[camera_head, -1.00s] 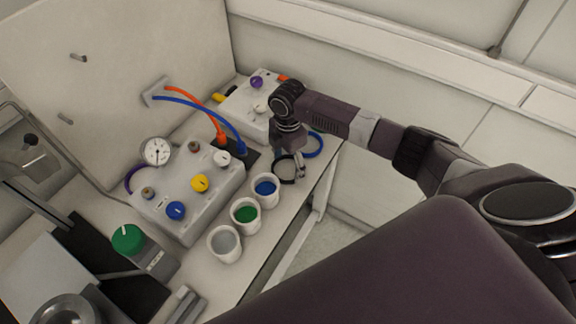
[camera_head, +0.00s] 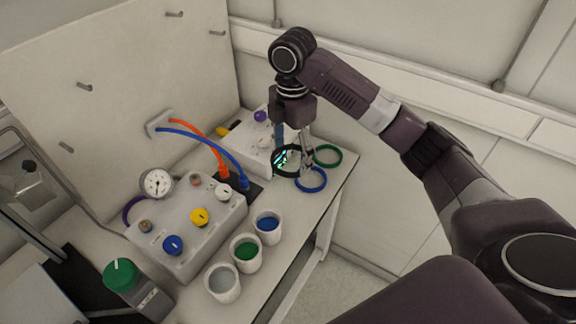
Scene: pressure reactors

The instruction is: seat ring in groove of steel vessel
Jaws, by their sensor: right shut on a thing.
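My right gripper (camera_head: 304,160) is shut on a black ring (camera_head: 274,163). It holds the ring above the far right end of the bench. A blue ring (camera_head: 311,188) and a green ring (camera_head: 328,164) lie on the bench just beside and below it. My left gripper is not in view.
A grey control box (camera_head: 180,238) with coloured knobs and a gauge (camera_head: 156,183) stands mid-bench. White cups with grey (camera_head: 223,296), green (camera_head: 246,265) and blue (camera_head: 268,238) contents line its front. Blue and orange hoses (camera_head: 192,132) arch behind. A second box (camera_head: 243,149) stands farther back.

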